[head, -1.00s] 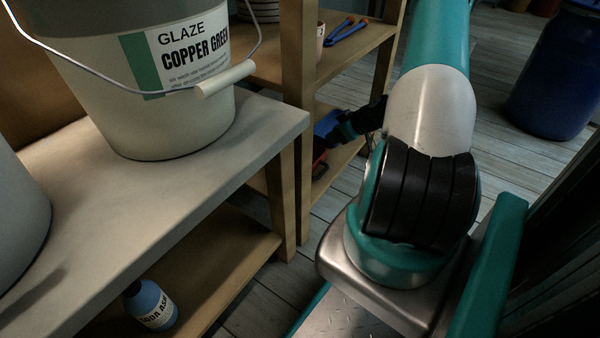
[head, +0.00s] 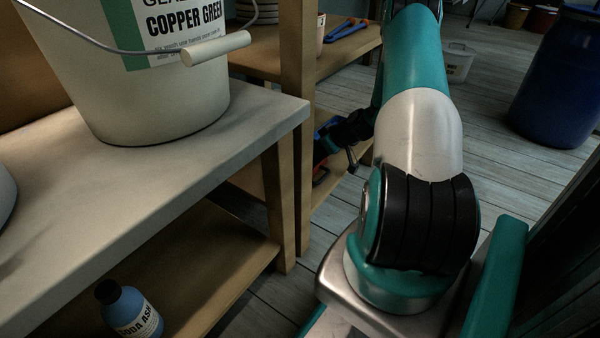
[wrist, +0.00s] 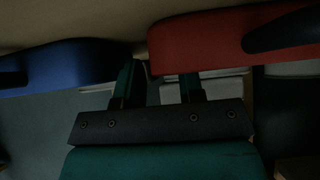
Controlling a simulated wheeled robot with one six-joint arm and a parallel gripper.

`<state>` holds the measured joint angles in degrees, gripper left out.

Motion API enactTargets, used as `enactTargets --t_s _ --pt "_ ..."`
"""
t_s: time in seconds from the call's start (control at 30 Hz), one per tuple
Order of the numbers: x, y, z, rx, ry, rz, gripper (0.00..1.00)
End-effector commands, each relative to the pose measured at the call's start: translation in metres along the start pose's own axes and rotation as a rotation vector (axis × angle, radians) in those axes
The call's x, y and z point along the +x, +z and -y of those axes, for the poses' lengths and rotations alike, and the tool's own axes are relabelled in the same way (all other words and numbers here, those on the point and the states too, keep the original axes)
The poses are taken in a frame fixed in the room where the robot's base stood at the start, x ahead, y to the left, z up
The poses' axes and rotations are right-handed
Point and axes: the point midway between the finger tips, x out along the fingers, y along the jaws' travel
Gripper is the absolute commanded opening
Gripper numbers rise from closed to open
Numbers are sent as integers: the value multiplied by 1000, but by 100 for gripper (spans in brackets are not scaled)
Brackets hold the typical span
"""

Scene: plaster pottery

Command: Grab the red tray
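A red object with a dark handle-like part, which looks like the red tray (wrist: 205,45), fills the upper right of the wrist view. In the head view only a small red piece (head: 320,174) shows low on the far shelf, mostly hidden by wood and my arm. My gripper (wrist: 158,82) is open, with two separate fingers at the middle of the wrist view. The right fingertip is hidden behind the red tray's lower edge; the left finger is in the gap beside the tray. I cannot tell whether they touch.
A blue object (wrist: 65,62) with a dark part lies left of the red one, close to the left finger. The shelf post (head: 297,120) stands close to my arm. A glaze bucket (head: 150,95) stands on the near bench (head: 190,155).

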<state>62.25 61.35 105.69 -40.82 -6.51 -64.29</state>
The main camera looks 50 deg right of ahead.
Motion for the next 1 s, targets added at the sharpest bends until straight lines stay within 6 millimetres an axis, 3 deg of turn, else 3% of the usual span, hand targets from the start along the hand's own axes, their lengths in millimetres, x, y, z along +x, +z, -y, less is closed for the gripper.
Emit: enactTargets --t_s 0.03,0.13,0.17,0.57,0.8,1.0 --pt "0 0 0 0 0 0 26" --pt "0 0 0 0 0 0 3" --pt "0 0 0 0 0 0 0" --pt "-2 -1 0 0 0 -1 0" --pt "-13 -7 0 1 0 -1 0" --pt "-41 -35 0 -1 1 -2 0"
